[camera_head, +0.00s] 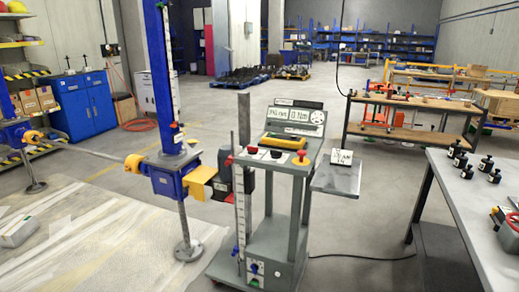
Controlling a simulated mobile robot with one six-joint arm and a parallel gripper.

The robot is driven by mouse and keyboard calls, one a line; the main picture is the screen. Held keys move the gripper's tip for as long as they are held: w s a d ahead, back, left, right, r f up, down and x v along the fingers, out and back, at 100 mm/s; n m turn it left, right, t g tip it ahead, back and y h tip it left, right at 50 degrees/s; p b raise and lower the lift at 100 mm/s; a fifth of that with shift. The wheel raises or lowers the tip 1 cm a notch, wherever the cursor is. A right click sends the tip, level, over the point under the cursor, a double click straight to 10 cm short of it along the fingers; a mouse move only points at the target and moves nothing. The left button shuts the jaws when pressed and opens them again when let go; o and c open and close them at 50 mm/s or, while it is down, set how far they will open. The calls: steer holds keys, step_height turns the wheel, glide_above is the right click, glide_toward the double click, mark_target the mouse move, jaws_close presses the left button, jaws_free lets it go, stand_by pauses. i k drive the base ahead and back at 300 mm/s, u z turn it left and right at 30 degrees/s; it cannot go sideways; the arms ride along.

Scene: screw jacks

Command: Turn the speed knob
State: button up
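A grey control cart (285,172) stands in the middle of the camera_head view. Its sloped top has a display panel (297,115) with two white readouts. A red button on a yellow base (301,156) is at the ledge's right end. A small panel with a blue knob (254,268) is low on the cart's front. The labels are too small to read, so I cannot tell which is the speed knob. My gripper is not in view.
A blue screw jack (170,178) on a post stands close to the cart's left. A small side shelf (338,177) with a white card sticks out right. A grey table (470,205) with several black parts is at right.

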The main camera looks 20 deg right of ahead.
mark_target(275, 154)
steer(key=z, duration=0.55)
steer(key=k, duration=0.2)
steer(key=u, duration=2.45)
steer(key=i, duration=0.65)
steer(key=z, duration=0.5)
steer(key=i, duration=0.6)
steer(key=z, duration=1.05)
steer(key=i, duration=0.9)
steer(key=z, duration=0.55)
